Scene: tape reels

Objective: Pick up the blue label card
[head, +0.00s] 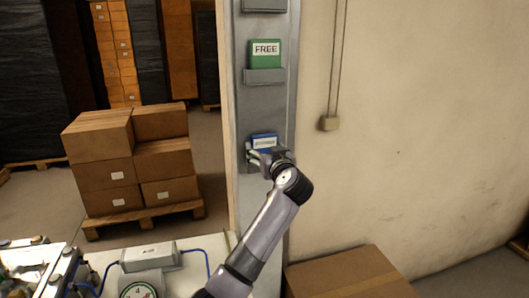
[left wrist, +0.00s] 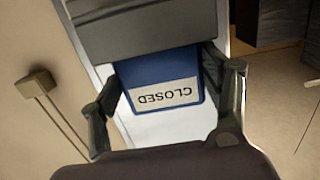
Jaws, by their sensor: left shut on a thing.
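The blue label card (head: 264,141) stands low on the grey post, partly hidden behind my gripper in the head view. In the left wrist view the blue card (left wrist: 153,74) reads "CLOSED" upside down and its far end sits inside a grey holder (left wrist: 140,32). My left gripper (head: 258,155) is at the card. In the left wrist view the fingers of my left gripper (left wrist: 160,92) stand on both sides of the card, shut on its edges. My right gripper is not in view.
A green "FREE" card (head: 265,54) sits in a holder higher on the post (head: 239,110). Cardboard boxes (head: 105,167) are stacked on a pallet at left. Another box (head: 345,275) lies at lower right. A table with a gauge (head: 139,291) is at lower left.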

